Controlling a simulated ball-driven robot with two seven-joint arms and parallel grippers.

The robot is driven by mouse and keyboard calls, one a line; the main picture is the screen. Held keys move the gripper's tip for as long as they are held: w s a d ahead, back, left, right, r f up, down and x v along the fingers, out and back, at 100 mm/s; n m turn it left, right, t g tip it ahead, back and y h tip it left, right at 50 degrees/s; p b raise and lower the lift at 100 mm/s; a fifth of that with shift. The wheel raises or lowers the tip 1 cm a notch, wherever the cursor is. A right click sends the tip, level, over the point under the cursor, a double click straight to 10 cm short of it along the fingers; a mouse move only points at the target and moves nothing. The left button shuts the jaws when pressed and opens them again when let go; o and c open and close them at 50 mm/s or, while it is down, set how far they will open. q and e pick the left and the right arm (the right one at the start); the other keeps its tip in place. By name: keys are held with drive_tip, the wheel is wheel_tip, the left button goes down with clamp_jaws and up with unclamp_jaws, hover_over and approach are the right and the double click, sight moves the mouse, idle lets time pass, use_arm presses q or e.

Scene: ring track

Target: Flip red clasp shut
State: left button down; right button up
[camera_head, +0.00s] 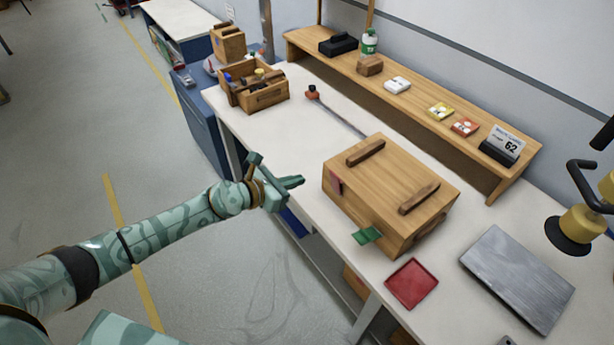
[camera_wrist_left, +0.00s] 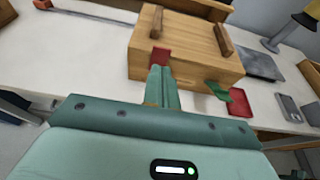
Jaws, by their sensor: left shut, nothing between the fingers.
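A wooden box (camera_head: 395,185) with two dark wooden bars on its lid stands on the white workbench; it also shows in the left wrist view (camera_wrist_left: 190,50). The lid looks closed. The red clasp (camera_head: 336,181) is at the left end of the box's front face and looks close to that face. In the left wrist view the red clasp (camera_wrist_left: 159,56) is just beyond my fingertips, which partly cover it. A green clasp (camera_head: 367,235) sticks outward at the other end. My left gripper (camera_head: 297,182) is shut and empty, left of the red clasp, pointing towards it. Contact cannot be told.
A red tray (camera_head: 411,284) and a grey metal plate (camera_head: 517,278) lie right of the box. A wooden tool crate (camera_head: 262,95) stands at the bench's far end. A wooden shelf (camera_head: 420,110) runs along the back. The bench left of the box is mostly clear.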

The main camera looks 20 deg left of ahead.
use_arm(q)
drive_tip(key=shift+s+a+r+p, duration=0.2)
drive_tip(key=shift+s+a+r, duration=0.25)
drive_tip(key=shift+s, duration=0.15)
drive_tip(key=shift+s+a+r+p, duration=0.15)
drive_tip(key=shift+s+a+r, duration=0.15)
drive_tip(key=shift+s+r, duration=0.2)
drive_tip(key=shift+s, duration=0.15)
